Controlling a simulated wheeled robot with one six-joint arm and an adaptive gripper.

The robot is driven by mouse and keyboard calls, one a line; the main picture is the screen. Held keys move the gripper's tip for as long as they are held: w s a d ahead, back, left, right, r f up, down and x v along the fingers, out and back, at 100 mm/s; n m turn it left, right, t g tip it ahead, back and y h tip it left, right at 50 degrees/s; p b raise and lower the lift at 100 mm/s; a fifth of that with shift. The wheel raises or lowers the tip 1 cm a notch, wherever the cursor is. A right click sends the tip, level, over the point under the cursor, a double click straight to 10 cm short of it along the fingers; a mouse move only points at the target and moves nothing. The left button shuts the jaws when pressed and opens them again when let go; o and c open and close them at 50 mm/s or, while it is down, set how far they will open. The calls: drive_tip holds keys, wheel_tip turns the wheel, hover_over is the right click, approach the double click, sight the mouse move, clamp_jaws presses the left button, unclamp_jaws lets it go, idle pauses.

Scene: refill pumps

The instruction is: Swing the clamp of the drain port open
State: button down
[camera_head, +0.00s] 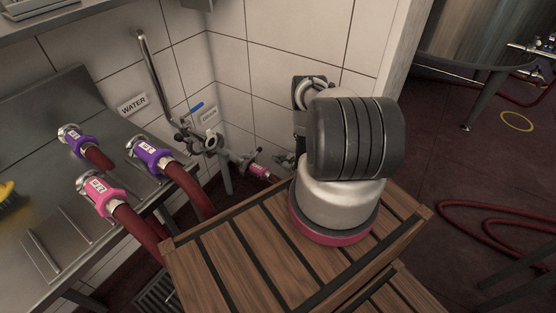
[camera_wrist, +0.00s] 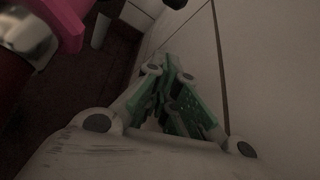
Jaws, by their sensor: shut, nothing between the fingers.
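The drain pipework (camera_head: 211,142) stands in the wall corner under a DRAIN label (camera_head: 209,116), with a blue-handled valve. Its lower metal end (camera_head: 240,159) meets a pink-collared hose end (camera_head: 260,171). The clamp there is too small to make out clearly, so I cannot tell whether it is open or shut. My gripper (camera_wrist: 174,72) is shut and empty in the wrist view, close to the tiled wall. A pink collar and a metal fitting (camera_wrist: 28,30) show at upper left there, apart from the fingers. In the head view my arm mostly hides the gripper.
A slatted wooden top (camera_head: 225,260) fills the front. A steel bench (camera_head: 40,235) at left holds purple- and pink-collared hose ends (camera_head: 100,190). A WATER label (camera_head: 132,104) is on the wall. A steel tank (camera_head: 470,40) and a red hose (camera_head: 490,213) are at right.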

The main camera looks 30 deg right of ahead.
drive_tip(key=w+a, duration=0.2)
drive_tip(key=w, duration=0.4)
drive_tip(key=shift+a+r, duration=0.2)
drive_tip(key=shift+a, duration=0.15)
drive_tip(key=shift+r, duration=0.1)
